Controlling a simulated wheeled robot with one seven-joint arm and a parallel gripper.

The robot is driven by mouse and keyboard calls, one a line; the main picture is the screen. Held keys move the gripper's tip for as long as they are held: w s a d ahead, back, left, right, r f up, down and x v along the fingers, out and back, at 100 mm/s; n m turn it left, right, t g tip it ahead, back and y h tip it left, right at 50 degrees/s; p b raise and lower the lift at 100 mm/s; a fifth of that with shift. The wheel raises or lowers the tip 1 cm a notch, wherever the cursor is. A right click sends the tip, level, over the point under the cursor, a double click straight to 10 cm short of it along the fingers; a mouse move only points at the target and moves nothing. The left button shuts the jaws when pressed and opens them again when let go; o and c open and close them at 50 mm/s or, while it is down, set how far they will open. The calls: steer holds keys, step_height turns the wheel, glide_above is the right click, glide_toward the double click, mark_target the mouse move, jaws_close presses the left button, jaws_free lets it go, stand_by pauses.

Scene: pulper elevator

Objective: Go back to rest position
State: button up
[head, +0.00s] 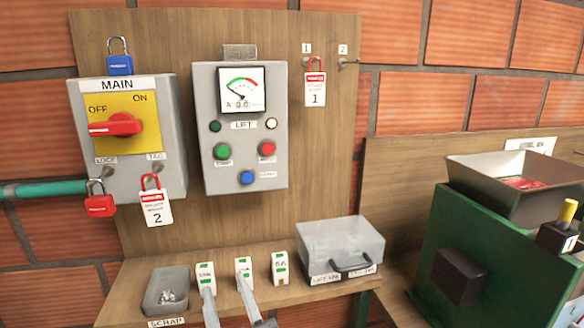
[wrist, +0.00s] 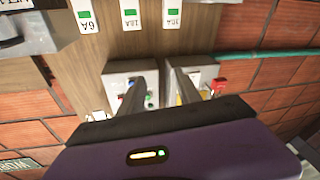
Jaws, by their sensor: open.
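My gripper (head: 226,290) is at the bottom of the head view, with two grey fingers apart and nothing between them. It is in front of the shelf, near the white breaker modules with green marks. In the wrist view, the fingers of my gripper (wrist: 159,80) are spread over the two grey boxes, and the gap is empty. The left module (head: 205,272) and the middle module (head: 243,266) are partly covered by the fingers in the head view. The right module (head: 280,268) is clear. I cannot tell the gap between fingers and modules.
The MAIN box (head: 125,170) has its red handle pointing toward OFF. The LIFT box (head: 212,165) stands beside it. A green machine (head: 440,235) with a hopper (head: 480,185) fills the right.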

steer(key=s+d+f+m+g+h, duration=0.1)
steer(key=s+d+f, duration=0.4)
steer(key=s+d, duration=0.5)
steer(key=s+d+f+m+g+h, duration=0.1)
steer(key=s+d+f+m+h, duration=0.3)
steer(key=s+d, duration=0.6)
steer(key=s+d+f+m+g+h, duration=0.1)
steer(key=s+d+f, duration=0.6)
steer(key=s, duration=0.9)
steer(key=d+m+h, duration=0.1)
steer(key=d+h, duration=0.1)
steer(key=d, duration=0.1)
steer(key=shift+s+d+f, duration=0.15)
steer(key=shift+s+f, duration=0.1)
steer(key=shift+f, duration=0.1)
steer(key=shift+c, duration=0.4)
